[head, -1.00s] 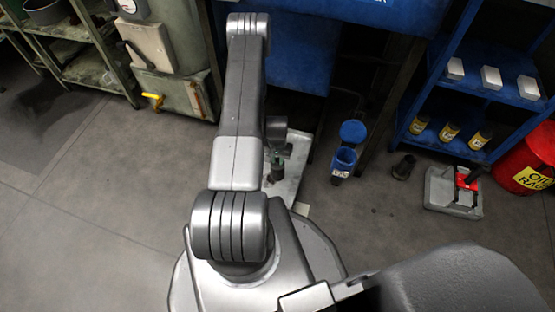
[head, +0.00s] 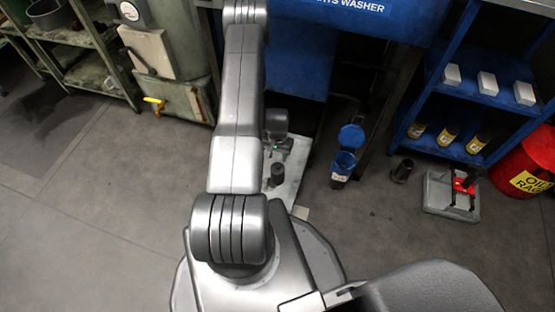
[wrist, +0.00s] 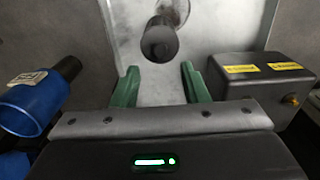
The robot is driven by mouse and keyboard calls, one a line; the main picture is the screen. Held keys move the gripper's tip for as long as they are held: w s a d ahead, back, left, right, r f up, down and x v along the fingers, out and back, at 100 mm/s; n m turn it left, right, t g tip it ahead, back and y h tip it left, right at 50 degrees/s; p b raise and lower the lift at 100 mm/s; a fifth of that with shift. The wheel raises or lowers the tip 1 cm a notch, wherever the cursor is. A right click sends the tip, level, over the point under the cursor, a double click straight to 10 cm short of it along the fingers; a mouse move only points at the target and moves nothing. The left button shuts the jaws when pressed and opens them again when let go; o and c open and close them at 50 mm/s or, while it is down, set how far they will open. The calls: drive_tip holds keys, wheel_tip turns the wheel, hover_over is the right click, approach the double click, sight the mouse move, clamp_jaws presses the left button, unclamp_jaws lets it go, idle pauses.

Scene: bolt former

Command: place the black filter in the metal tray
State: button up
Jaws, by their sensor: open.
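The black filter (head: 277,174) stands on the metal tray (head: 290,190), which lies low beside my arm in the head view. In the wrist view the filter (wrist: 160,42) shows as a dark cylinder over the pale tray (wrist: 225,35), beyond the fingertips. My gripper (head: 282,150) is just above the filter in the head picture, partly hidden by my arm. In the wrist view its green fingers (wrist: 160,82) are spread apart with nothing between them, and a gap separates them from the filter.
A blue container (wrist: 35,100) is left of my gripper in the wrist view, and a dark box with yellow labels (wrist: 260,90) is close on its right. The blue parts washer (head: 350,20) stands beyond. A blue shelf (head: 475,100) and a red bin (head: 525,165) are at right.

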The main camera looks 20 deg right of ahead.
wheel_tip(320, 180, up, 5)
drive_tip(key=shift+r+p, duration=0.2)
drive_tip(key=shift+p, duration=0.3)
